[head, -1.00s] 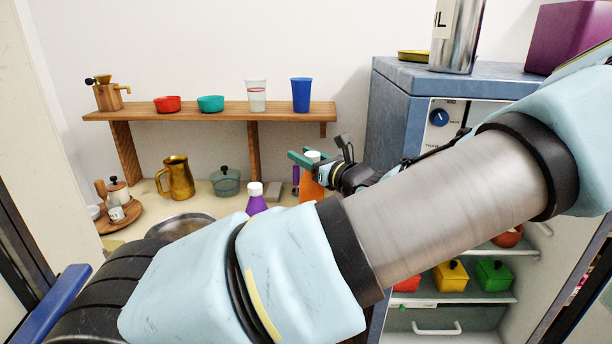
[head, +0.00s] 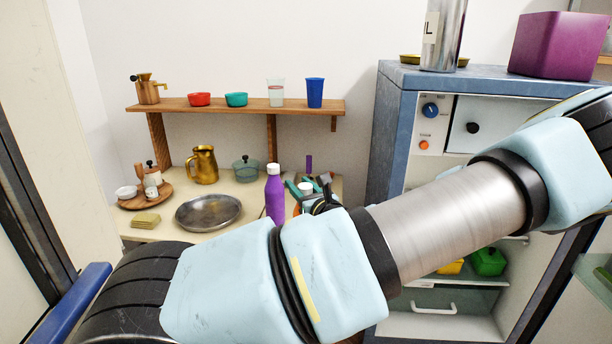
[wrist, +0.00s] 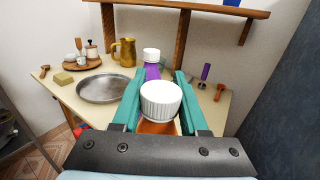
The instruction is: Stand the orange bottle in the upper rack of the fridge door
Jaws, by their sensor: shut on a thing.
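The orange bottle (wrist: 158,128) with a white ribbed cap is between the green fingers of my gripper (wrist: 155,95) in the wrist view, and the gripper is shut on it. In the head view the gripper (head: 305,185) and the bottle's white cap (head: 306,188) show just right of the purple bottle, with most of the orange body hidden behind my arm. The fridge (head: 390,130) stands at the right with its front open; part of its door (head: 592,262) shows at the right edge. I cannot make out the upper door rack.
A purple bottle (head: 275,195) stands on the table (head: 150,232) close to my gripper. A metal plate (head: 208,212), gold jug (head: 203,165) and teal pot (head: 246,169) are also there. A wooden shelf (head: 235,104) hangs above. My arm crosses in front of the fridge.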

